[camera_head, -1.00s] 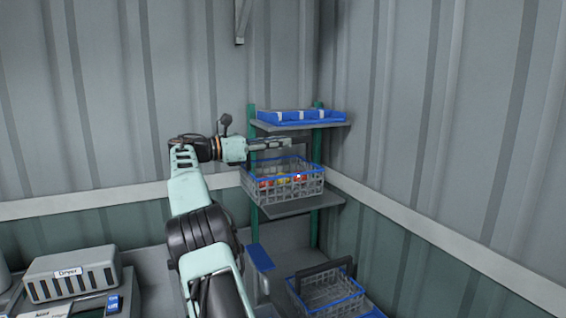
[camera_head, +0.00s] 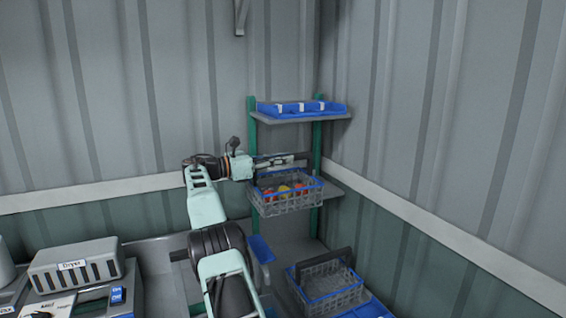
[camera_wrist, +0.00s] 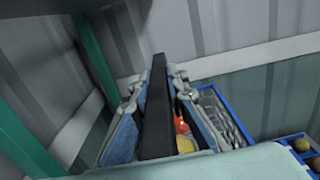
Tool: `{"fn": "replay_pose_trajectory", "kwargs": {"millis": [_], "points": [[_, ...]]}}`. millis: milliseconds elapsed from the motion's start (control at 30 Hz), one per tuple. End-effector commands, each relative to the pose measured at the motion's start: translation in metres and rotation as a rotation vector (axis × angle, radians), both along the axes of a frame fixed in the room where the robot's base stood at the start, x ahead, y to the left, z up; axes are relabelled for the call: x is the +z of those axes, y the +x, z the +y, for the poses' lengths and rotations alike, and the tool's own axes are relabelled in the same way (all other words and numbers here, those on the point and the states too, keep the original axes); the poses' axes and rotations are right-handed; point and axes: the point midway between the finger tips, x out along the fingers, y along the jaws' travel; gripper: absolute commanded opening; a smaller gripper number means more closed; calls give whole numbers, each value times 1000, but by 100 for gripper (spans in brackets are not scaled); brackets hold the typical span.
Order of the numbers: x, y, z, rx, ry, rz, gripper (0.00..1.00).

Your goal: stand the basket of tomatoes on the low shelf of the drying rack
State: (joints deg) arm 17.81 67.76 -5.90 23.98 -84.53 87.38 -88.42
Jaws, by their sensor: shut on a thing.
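A grey mesh basket with a blue rim (camera_head: 290,207) holds red and yellow tomatoes (camera_head: 284,190). My gripper (camera_head: 290,160) is shut on its dark upright handle, which runs between the fingers in the wrist view (camera_wrist: 157,110). Tomatoes also show beside the handle there (camera_wrist: 183,138). The drying rack has green posts (camera_head: 317,138). Its low shelf (camera_head: 331,188) shows to the right of the basket and is mostly hidden by it. The basket looks level and overlaps the shelf's front edge. I cannot tell whether it touches the shelf.
The upper shelf (camera_head: 333,119) carries a blue tray (camera_head: 300,110), above my gripper. An empty-looking basket (camera_head: 328,285) with a dark handle stands below right. A dryer (camera_head: 75,268) sits at lower left. Corrugated walls close in behind and right of the rack.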

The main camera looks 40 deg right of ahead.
Motion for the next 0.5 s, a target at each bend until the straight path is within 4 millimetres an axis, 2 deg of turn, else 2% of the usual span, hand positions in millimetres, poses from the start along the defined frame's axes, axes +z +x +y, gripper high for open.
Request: {"fn": "replay_pose_trajectory", "kwargs": {"millis": [300,333,467,500], "points": [[1,0,0,0,-5,-2,0],[-1,0,0,0,0,-1,16],[-1,0,0,0,0,-1,30],[-1,0,0,0,0,-1,31]]}}
